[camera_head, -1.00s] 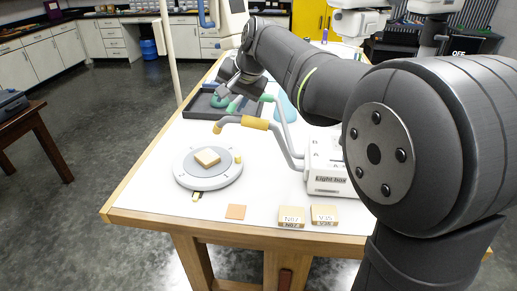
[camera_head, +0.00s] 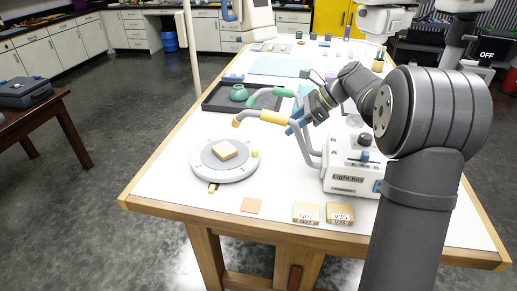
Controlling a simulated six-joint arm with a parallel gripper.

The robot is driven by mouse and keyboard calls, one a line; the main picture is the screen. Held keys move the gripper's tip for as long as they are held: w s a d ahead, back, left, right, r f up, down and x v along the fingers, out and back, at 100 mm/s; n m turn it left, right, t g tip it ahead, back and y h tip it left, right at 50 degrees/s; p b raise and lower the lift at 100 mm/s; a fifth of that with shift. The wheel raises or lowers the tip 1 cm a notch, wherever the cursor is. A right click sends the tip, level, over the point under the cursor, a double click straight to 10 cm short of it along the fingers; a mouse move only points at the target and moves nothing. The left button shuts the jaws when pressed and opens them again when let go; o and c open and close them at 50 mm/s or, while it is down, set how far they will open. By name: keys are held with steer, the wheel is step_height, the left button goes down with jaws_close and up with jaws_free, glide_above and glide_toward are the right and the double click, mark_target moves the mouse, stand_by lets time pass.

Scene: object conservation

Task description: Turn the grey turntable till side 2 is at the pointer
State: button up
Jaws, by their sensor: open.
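The grey turntable (camera_head: 208,172) is a round disc on the left part of the white table. A light wooden block (camera_head: 224,150) sits on it near the middle. A small yellow knob (camera_head: 255,154) stands at its right rim. The pointer (camera_head: 212,187) is a small yellowish mark at the front edge of the turntable. Side numbers on the turntable are too small to read. My gripper (camera_head: 296,123) is open, up and to the right of the turntable, beside the light box lamp arms and apart from the turntable. Its fingertips are small and partly blurred.
The light box (camera_head: 347,182) with yellow and green lamp arms stands right of the turntable. A dark tray (camera_head: 215,101) holds a green ring-shaped object (camera_head: 238,92) behind. An orange-tan square (camera_head: 251,205) and two labelled blocks (camera_head: 306,213) lie in front. The table's front left is clear.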

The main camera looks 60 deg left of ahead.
mark_target(257, 150)
steer(key=x, duration=1.4)
steer(key=shift+s+a+f, duration=0.1)
steer(key=shift+s+f, duration=0.05)
jaws_close()
